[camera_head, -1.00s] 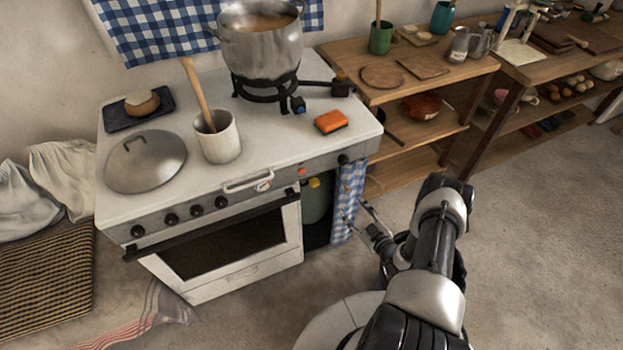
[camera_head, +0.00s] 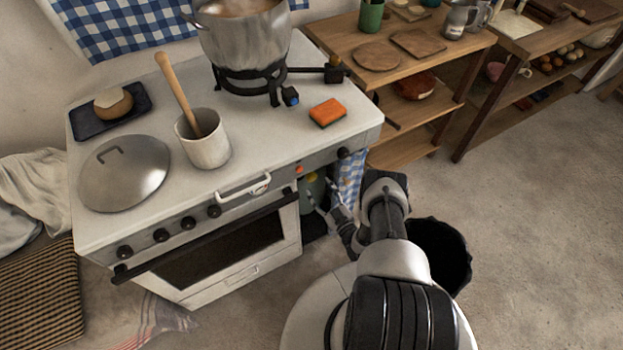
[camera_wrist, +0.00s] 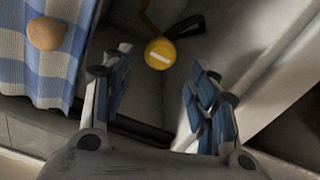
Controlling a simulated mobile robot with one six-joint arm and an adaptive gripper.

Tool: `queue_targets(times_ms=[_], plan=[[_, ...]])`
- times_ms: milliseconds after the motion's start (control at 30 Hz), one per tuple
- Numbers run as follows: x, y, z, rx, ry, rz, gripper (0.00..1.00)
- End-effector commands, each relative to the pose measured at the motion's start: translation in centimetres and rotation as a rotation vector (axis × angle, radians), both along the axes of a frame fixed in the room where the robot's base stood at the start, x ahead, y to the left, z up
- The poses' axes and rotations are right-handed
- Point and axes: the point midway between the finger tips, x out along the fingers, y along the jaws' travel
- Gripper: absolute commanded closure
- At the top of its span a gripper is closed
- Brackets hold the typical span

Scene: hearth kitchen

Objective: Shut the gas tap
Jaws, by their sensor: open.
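A round yellow knob with a pale bar across its face, which looks like the gas tap (camera_wrist: 160,54), shows in the wrist view just beyond my fingertips. In the head view a small yellow spot (camera_head: 312,177) shows in the open bay beside the oven, above a green gas bottle (camera_head: 314,190). My gripper (camera_wrist: 160,72) is open, with blue-padded fingers left and right of the knob in the picture and nothing between them. In the head view my gripper (camera_head: 322,197) reaches into the bay opening. Whether any finger touches the knob I cannot tell.
A blue checked curtain (camera_wrist: 45,60) hangs to the left of my fingers, with a tan round thing in front. A pale panel (camera_wrist: 250,50) stands at the right. A black bin (camera_head: 440,255) is on the floor. A steaming pot (camera_head: 245,45) stands on the stove.

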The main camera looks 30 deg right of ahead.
Motion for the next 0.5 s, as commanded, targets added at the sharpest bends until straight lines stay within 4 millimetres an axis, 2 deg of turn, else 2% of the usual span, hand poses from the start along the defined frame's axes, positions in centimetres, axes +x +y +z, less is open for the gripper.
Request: queue_targets(times_ms=[33,200,333,500], plan=[[1.2,0.2,-0.1,-0.002,-0.004,0.005,0.46],[4.4,0.3,-0.1,-0.002,-0.002,0.003,0.46],[6.0,0.2,-0.1,-0.001,-0.001,0.001,0.46],[7.0,0.2,0.0,0.001,-0.001,-0.001,0.46]])
